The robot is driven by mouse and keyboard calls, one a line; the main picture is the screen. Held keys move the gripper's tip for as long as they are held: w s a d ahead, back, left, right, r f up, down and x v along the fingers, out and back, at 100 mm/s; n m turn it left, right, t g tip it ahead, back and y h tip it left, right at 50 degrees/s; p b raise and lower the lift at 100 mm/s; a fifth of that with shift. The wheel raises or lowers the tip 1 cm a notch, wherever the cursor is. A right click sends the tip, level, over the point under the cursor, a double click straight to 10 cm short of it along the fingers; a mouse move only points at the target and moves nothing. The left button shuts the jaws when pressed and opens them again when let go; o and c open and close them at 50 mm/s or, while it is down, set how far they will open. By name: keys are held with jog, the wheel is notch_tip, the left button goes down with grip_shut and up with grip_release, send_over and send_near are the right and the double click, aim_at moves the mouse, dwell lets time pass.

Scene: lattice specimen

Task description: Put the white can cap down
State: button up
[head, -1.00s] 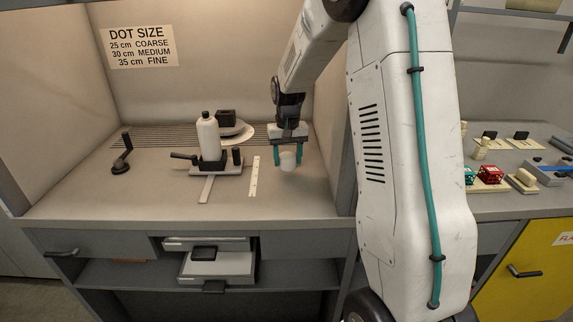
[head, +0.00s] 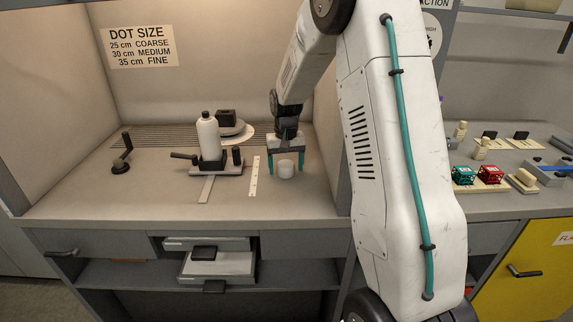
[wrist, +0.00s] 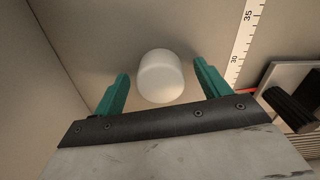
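The white can cap (head: 285,169) stands upright on the bench top, right of the white ruler strip. My gripper (head: 286,168) is directly above it, fingers pointing down, one teal finger on each side. In the wrist view the cap (wrist: 160,76) sits between the fingertips of my gripper (wrist: 163,85), with a visible gap on both sides. The gripper is open and does not appear to touch the cap.
The ruler strip (head: 254,177) lies just left of the cap. Further left stands a white bottle (head: 208,137) on a fixture with dark handles. The booth's right wall (head: 343,170) is close on the right. Bench in front is clear.

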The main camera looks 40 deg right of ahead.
aim_at(286, 164)
jog(key=shift+r, duration=0.1)
notch_tip(286, 164, up, 7)
jog(key=shift+r, duration=0.1)
jog(key=shift+s+a+r, duration=0.1)
jog(key=shift+r, duration=0.2)
jog(key=s+a+r+n, duration=0.2)
jog(key=s+a+r, duration=0.9)
jog(key=s, duration=0.3)
jog(key=s+a+n, duration=0.1)
jog(key=s+a, duration=0.1)
jog(key=s, duration=0.5)
jog(key=s+a+n, duration=0.1)
jog(key=s+a, duration=0.2)
jog(key=s, duration=0.4)
jog(key=s+a+t, duration=0.1)
jog(key=s+a, duration=0.1)
jog(key=s, duration=0.4)
jog(key=shift+s+a+f+n, duration=0.3)
jog(key=shift+s+f+n, duration=0.1)
jog(key=shift+f, duration=0.05)
